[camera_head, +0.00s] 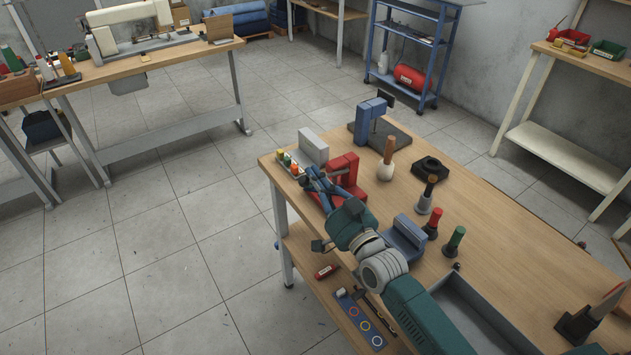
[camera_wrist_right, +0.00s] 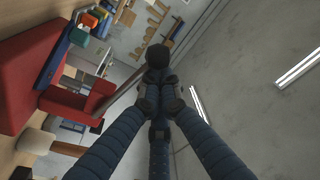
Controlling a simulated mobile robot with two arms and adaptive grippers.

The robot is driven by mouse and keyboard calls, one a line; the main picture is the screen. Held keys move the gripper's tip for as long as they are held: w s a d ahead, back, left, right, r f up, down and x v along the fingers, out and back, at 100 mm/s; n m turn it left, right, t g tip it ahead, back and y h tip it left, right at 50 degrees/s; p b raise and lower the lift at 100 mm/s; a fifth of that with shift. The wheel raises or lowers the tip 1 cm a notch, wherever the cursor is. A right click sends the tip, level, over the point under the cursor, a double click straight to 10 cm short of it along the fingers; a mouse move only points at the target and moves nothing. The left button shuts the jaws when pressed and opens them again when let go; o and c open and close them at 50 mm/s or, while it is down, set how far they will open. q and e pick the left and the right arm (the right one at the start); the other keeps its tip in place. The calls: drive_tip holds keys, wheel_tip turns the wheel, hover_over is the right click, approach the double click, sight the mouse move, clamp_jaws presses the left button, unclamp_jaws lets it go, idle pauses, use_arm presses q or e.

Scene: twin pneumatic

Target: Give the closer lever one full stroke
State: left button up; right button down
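The red press (camera_head: 345,170), the closer of two similar presses, stands near the left end of the wooden bench. It fills the left of the right wrist view (camera_wrist_right: 60,95). My right gripper (camera_head: 314,183) is at its left side. In the wrist view its blue ribbed fingers (camera_wrist_right: 160,92) come together just below a dark round knob (camera_wrist_right: 158,55), which looks like the end of the red press's lever. The fingers appear closed around the stem there, and they hide most of it. The blue press (camera_head: 369,112) stands farther back on a dark base. My left gripper is not in view.
A grey block (camera_head: 313,147) and a rack of coloured pieces (camera_head: 290,163) sit beside the red press. A wooden-handled mallet (camera_head: 387,168), a black fixture (camera_head: 430,168), a blue-grey block (camera_head: 404,238) and coloured-handled tools (camera_head: 454,242) stand to the right.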

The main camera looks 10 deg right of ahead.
use_arm(q)
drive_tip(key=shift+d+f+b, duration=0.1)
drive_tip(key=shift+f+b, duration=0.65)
drive_tip(key=shift+b, duration=0.5)
use_arm(e)
drive_tip(key=r+v, duration=0.1)
drive_tip(key=v, duration=0.8)
drive_tip(key=shift+s+d+f, duration=0.3)
drive_tip(key=shift+s+d, duration=0.05)
drive_tip(key=shift+d, duration=0.05)
